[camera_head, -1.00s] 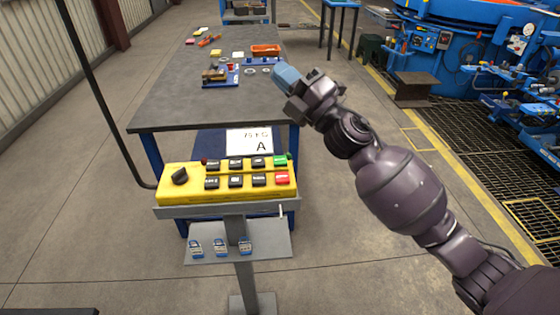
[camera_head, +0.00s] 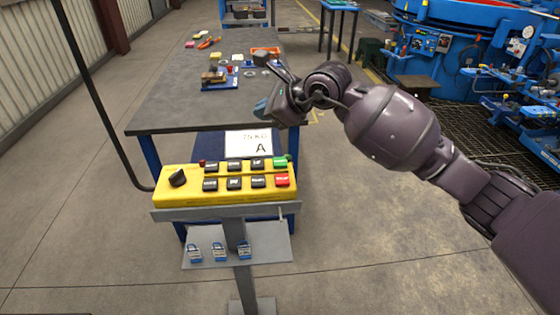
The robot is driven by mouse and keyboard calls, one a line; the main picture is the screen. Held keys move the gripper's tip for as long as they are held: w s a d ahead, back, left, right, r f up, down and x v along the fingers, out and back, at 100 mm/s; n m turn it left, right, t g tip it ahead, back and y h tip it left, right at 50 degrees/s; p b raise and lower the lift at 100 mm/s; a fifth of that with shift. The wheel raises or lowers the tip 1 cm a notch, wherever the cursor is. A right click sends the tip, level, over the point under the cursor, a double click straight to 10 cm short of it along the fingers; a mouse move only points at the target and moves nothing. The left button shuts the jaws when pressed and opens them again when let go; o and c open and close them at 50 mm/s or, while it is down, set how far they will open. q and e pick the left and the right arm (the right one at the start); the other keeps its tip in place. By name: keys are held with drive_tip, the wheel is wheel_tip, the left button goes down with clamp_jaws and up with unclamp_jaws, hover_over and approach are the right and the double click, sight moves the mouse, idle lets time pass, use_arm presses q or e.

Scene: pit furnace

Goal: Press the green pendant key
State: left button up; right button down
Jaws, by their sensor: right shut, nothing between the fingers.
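The yellow pendant box (camera_head: 165,200) sits on a grey stand and holds two rows of dark keys. The green key (camera_head: 281,162) is at the right end of its upper row. A red key (camera_head: 282,180) lies right below the green one. My right gripper (camera_head: 262,108) is shut and empty, with blue-grey fingertips. In the picture it is above and slightly left of the green key, apart from it, over the near right corner of the workbench. My left gripper is not in view.
A workbench (camera_head: 180,105) with small parts and an orange tray stands behind the pendant. A white "A" sign (camera_head: 248,144) is just behind the box. Padlocks lie on a shelf (camera_head: 270,246) below. A black cable (camera_head: 95,90) runs at left. Blue machinery is at right.

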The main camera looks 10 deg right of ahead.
drive_tip(key=d+f+h, duration=0.1)
drive_tip(key=w+d+f+n+h, duration=0.1)
drive_tip(key=d+h, duration=0.1)
drive_tip(key=shift+d+f, duration=0.1)
drive_tip(key=shift+f, duration=0.15)
drive_tip(key=shift+s+f, duration=0.1)
drive_tip(key=b, duration=0.3)
hover_over(279, 162)
wheel_tip(279, 162, down, 7)
drive_tip(key=shift+r, duration=0.1)
drive_tip(key=shift+f+b, duration=0.35)
drive_tip(key=shift+f, duration=0.55)
drive_tip(key=shift+f, duration=0.15)
idle(1.4)
